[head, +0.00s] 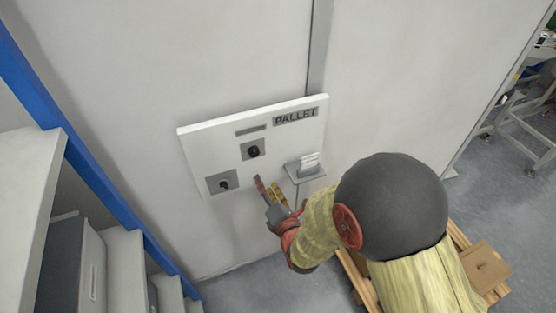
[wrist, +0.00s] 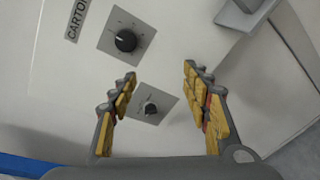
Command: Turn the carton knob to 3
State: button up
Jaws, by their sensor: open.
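The carton knob (wrist: 126,41) is a round black knob on a grey dial plate in the upper middle of the wrist view, beside the CARTON label (wrist: 74,18). In the head view the same knob (head: 253,151) sits in the upper middle of the white panel (head: 205,150). Its pointer and the small dial marks are too small to read. My gripper (wrist: 160,72) is open and empty, its yellow-padded fingers apart in front of the panel. In the head view my gripper (head: 266,184) is below and right of the knob, with no visible contact.
A smaller dark knob (wrist: 151,109) on its own grey plate appears between my fingers in the wrist view; it is at the panel's lower left in the head view (head: 223,185). A grey bracket (head: 305,170) juts out at right below the PALLET sign (head: 296,116). Shelving (head: 30,190) stands left.

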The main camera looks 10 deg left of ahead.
aim_at(255, 154)
notch_tip(255, 154, up, 5)
jog(key=n+t, duration=0.2)
jog(key=n, duration=0.2)
jog(key=shift+y, duration=0.6)
jog(key=shift+x, duration=4.25)
jog(key=shift+c, duration=1)
jog(key=c, duration=1)
jog(key=shift+o, duration=0.2)
